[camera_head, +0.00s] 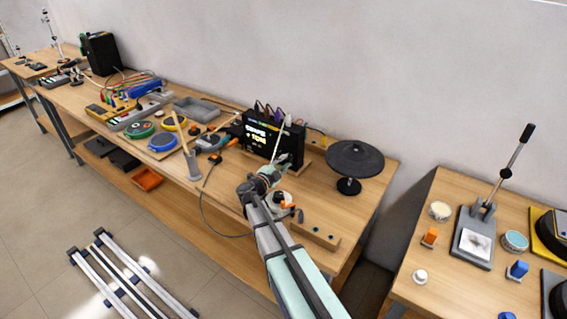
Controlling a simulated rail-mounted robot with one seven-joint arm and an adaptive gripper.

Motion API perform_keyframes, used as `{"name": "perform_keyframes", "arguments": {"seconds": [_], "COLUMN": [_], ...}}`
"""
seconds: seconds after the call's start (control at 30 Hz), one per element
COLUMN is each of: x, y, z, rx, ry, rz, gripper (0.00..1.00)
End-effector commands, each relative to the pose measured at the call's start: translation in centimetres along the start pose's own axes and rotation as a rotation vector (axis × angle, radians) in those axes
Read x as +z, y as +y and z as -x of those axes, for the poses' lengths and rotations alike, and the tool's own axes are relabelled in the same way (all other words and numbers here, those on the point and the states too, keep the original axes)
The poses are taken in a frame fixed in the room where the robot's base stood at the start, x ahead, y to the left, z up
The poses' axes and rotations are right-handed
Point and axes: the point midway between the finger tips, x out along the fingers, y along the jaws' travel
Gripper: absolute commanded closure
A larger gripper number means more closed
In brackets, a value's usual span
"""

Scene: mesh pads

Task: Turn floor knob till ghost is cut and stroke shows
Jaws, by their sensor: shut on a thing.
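A black drum module (258,141) stands on the long wooden bench against the wall, with a lit screen showing pale lettering too small to read surely. Coloured plugs or cables rise from its top edge. My gripper (287,163) is at the lower right of the module's front, with its fingers closed there on a small part that I take to be the floor knob. The fingers hide the knob, so its angle cannot be told.
A black round pad on a stand (354,158) stands close on the right. A holder with drumsticks (192,163) and orange-and-black items stand left of my arm. A second bench (455,281) at right bears a lever press. A cable hangs off the front edge.

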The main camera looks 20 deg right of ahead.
Motion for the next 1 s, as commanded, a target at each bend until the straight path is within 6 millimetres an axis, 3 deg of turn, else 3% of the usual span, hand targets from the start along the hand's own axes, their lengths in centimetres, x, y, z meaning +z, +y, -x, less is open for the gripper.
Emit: {"name": "perform_keyframes", "arguments": {"seconds": [0.17,0.2,0.27,0.67,0.83,1.0], "x": [0.0,0.0,0.0,0.0,-0.1,-0.1], "y": [-0.1,-0.1,-0.1,0.0,0.0,-0.1], "z": [-0.1,-0.1,-0.1,0.4,2.4,5.6], "rx": [-0.002,-0.002,-0.002,-0.001,-0.001,-0.002], "ry": [0.000,0.000,0.001,0.000,-0.001,-0.003], "rz": [0.000,-0.001,-0.001,-0.002,-0.002,-0.002], "gripper": [1.00,0.68,0.47,0.46,0.46,0.46]}}
